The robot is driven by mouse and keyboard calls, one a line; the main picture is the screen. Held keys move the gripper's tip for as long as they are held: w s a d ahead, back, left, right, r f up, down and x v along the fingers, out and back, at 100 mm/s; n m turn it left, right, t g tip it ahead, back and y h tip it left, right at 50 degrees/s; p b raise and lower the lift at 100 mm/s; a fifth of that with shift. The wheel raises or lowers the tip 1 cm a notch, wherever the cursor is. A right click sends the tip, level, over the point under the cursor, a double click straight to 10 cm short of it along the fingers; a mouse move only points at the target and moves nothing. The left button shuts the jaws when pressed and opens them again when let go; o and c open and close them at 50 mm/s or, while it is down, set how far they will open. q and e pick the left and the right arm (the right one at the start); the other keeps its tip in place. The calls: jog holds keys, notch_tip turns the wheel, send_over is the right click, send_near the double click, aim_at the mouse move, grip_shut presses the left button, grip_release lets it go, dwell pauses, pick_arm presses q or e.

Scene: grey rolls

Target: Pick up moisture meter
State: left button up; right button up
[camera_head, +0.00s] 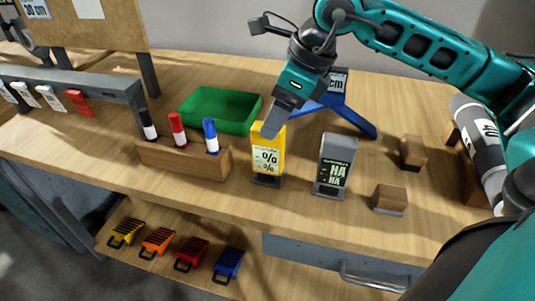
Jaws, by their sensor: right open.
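My right gripper (272,124) reaches in from the upper right, pointing down at the meter's top. It is open. One grey finger shows in front of the meter's upper edge; the other finger is hidden, so I cannot tell whether the fingers straddle the meter or touch it. My left gripper is not in view.
A grey meter (335,165) stands close to the right. A wooden marker holder (185,160) stands on the left, with a green tray (220,108) behind it. Wooden blocks (389,199) and a grey roll (478,140) lie right.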

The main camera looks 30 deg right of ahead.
aim_at(268, 155)
jog(key=shift+w+a+f, duration=0.15)
jog(key=shift+w+f, duration=0.05)
jog(key=shift+f, duration=0.4)
jog(key=x, duration=0.4)
jog(key=shift+w+f, duration=0.3)
jog(key=shift+f, duration=0.1)
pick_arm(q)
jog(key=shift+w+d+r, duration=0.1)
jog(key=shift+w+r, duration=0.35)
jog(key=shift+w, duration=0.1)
pick_arm(e)
jog(key=shift+c, duration=0.4)
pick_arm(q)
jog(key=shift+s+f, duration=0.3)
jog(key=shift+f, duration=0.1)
pick_arm(e)
jog(key=shift+r, duration=0.1)
grip_shut()
